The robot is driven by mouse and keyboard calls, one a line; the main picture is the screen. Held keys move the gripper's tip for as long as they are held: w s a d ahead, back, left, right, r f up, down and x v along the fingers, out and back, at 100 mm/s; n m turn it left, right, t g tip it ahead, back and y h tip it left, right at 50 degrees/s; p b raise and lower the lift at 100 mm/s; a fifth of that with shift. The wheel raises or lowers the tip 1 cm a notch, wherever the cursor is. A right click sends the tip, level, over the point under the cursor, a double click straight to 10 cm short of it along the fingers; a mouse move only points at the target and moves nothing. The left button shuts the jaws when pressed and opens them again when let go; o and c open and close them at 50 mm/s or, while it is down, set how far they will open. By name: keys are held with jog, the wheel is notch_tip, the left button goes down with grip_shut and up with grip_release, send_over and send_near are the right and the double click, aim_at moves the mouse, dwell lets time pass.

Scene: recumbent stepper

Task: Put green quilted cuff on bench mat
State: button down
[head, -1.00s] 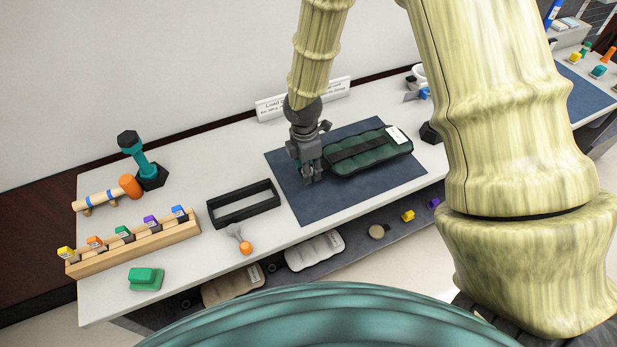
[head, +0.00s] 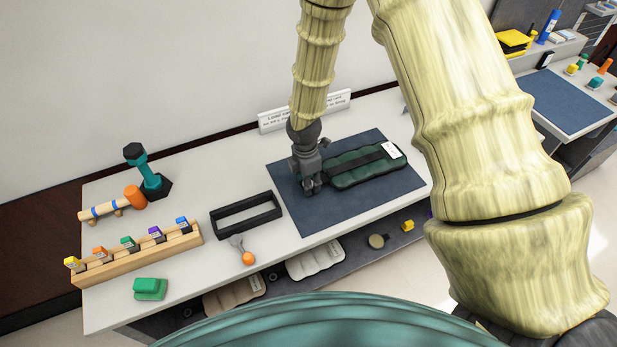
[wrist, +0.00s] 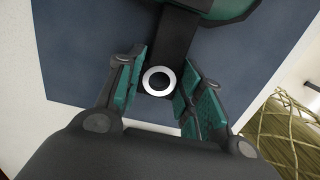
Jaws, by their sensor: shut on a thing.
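The green quilted cuff (head: 362,166) lies on the dark blue bench mat (head: 318,219), with a black strap along its middle and a white label at its right end. My gripper (head: 311,188) is at the cuff's left end, low over the mat. In the wrist view my gripper (wrist: 158,92) has its fingers on both sides of the strap end with a pale ring (wrist: 147,80), and it is shut on the cuff by this strap. Only the edge of the cuff's green body (wrist: 225,10) shows there, over the mat (wrist: 75,50).
A black open frame (head: 246,216) stands left of the mat, with an orange-ended tool (head: 247,257) in front. A wooden rack (head: 140,257) of coloured blocks, a green block (head: 150,289) and a teal dumbbell (head: 149,170) are further left. A white sign (head: 290,116) stands behind.

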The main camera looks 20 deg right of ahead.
jog(key=c, duration=0.9)
grip_release()
jog(key=shift+c, duration=0.2)
jog(key=shift+r, duration=0.15)
notch_tip(320, 180, up, 12)
jog(key=b, duration=0.3)
jog(key=shift+a, duration=0.35)
jog(key=shift+s+f, duration=0.1)
jog(key=shift+f, duration=0.1)
